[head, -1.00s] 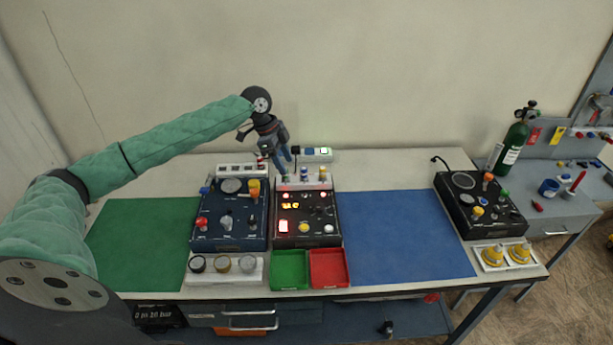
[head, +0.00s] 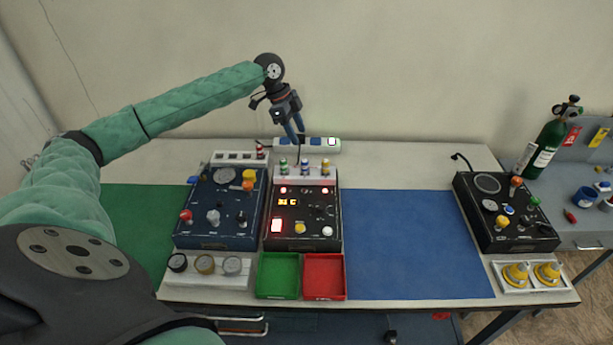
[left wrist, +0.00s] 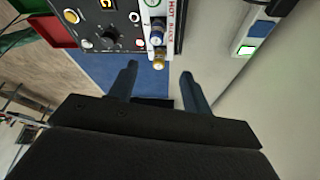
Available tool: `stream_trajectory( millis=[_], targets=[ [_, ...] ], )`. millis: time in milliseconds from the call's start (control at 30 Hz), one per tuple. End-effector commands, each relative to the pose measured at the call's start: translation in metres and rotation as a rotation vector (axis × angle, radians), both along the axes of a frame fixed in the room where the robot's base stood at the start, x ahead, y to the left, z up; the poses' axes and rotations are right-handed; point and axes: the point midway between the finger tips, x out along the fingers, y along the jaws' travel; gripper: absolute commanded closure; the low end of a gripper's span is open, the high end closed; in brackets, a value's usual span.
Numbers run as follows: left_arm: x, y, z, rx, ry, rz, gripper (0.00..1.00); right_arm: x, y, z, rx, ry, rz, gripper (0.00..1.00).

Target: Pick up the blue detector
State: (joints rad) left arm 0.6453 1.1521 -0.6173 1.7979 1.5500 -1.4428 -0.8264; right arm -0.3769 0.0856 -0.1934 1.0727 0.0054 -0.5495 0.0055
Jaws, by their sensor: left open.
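The blue detector (head: 305,168) is a small upright cylinder with a blue band, in the middle of a white rack (head: 312,179) behind the black lit panel. A green-banded detector (head: 283,166) stands to its left and a yellow-banded one (head: 325,168) to its right. In the left wrist view the blue detector (left wrist: 157,38) lies ahead of the fingertips, with the yellow one (left wrist: 160,61) nearer the gap between them. My left gripper (head: 299,137) is open and empty, fingers down, above and behind the rack in the picture. My right gripper is not in view.
A power strip (head: 318,145) lies behind the rack. A red-topped detector (head: 260,150) stands in another white rack (head: 235,158) at left. Green (head: 278,276) and red (head: 324,277) trays sit in front. The blue mat (head: 415,250) is clear.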

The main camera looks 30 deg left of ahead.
Motion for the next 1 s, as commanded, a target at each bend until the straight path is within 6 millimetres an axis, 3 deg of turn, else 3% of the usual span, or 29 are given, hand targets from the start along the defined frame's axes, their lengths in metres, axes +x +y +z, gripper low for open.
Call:
stream_trajectory(
  millis=[33, 200, 400, 567, 1000],
  targets=[
    [0.0, 0.0, -0.012, 0.0, 0.0, 0.0, 0.51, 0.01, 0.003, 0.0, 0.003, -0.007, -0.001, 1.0],
    [0.0, 0.0, -0.032, 0.0, 0.0, 0.0, 0.51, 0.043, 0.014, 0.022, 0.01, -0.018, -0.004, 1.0],
    [0.0, 0.0, -0.041, 0.0, 0.0, 0.0, 0.51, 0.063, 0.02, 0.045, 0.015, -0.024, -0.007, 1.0],
    [0.001, -0.004, -0.048, 0.0, 0.0, 0.0, 0.51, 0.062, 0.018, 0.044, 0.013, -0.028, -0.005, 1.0],
    [0.0, -0.016, -0.075, 0.0, 0.001, 0.0, 0.51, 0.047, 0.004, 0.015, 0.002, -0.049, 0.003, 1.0]
  ],
)
